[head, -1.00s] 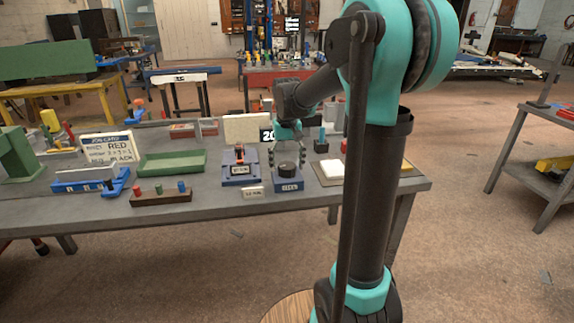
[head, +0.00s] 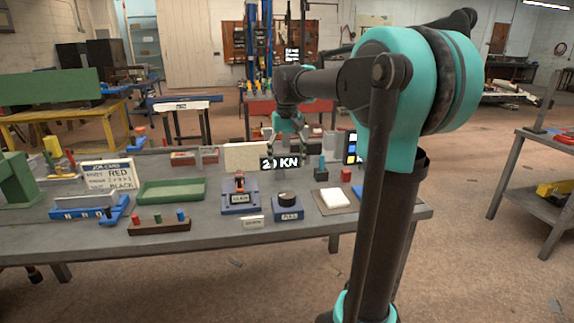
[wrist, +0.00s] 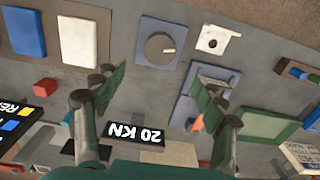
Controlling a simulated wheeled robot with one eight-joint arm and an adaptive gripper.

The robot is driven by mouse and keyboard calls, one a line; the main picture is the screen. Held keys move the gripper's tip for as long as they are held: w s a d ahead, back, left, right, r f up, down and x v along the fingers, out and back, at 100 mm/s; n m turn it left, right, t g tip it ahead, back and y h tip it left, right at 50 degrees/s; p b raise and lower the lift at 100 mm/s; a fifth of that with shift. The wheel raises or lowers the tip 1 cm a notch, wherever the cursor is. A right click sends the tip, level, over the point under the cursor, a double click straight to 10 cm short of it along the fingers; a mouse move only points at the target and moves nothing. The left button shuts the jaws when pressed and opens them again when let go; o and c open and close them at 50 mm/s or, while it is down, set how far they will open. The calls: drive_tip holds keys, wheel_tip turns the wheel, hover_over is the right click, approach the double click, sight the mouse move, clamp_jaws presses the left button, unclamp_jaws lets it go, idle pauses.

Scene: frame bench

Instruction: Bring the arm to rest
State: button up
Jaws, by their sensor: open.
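My gripper (wrist: 155,105) is open and empty in the wrist view, its two fingers apart above the bench. In the head view my gripper (head: 289,132) hangs above the back of the bench, near the "20 KN" display (head: 281,163). A black knob on a blue base (head: 288,207) stands below and in front of it, clear of the fingers. The knob also shows in the wrist view (wrist: 159,47), beyond the fingertips. Part of the gripper is small and hard to make out in the head view.
The grey bench (head: 100,243) holds a green tray (head: 172,191), a blue fixture with an orange part (head: 240,196), a job card (head: 109,174), a peg block (head: 159,222) and a white block on a pad (head: 334,199). A grey side table (head: 540,130) stands at the right.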

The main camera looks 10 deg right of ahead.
sight(287, 194)
drive_tip(key=shift+f, duration=0.1)
drive_tip(key=s+d+f+t, duration=0.2)
drive_tip(key=s+f, duration=0.9)
drive_tip(key=f, duration=0.1)
drive_tip(key=s+d+f+t, duration=0.2)
drive_tip(key=s+f, duration=0.9)
drive_tip(key=f, duration=0.2)
drive_tip(key=shift+w+r, duration=0.1)
drive_tip(key=shift+w, duration=0.05)
drive_tip(key=w+r+n, duration=0.1)
drive_tip(key=w+r, duration=0.3)
drive_tip(key=w+a+r+n+g, duration=0.1)
drive_tip(key=w+r+n, duration=0.1)
drive_tip(key=w+r, duration=0.2)
drive_tip(key=w+r+n, duration=0.2)
drive_tip(key=w+r, duration=0.3)
drive_tip(key=shift+w+a+r+g, duration=0.15)
drive_tip(key=shift+a+g, duration=0.1)
drive_tip(key=shift+g, duration=0.15)
drive_tip(key=w+a+r+n+g, duration=0.1)
drive_tip(key=w+r+n, duration=0.3)
drive_tip(key=r, duration=0.4)
drive_tip(key=w+a+r+n+g, duration=0.1)
drive_tip(key=w+a+r+n, duration=0.2)
drive_tip(key=r, duration=0.5)
drive_tip(key=f, duration=0.5)
drive_tip(key=w+d+f, duration=0.1)
drive_tip(key=f, duration=1.1)
drive_tip(key=shift+w+d, duration=0.2)
drive_tip(key=shift+d, duration=0.05)
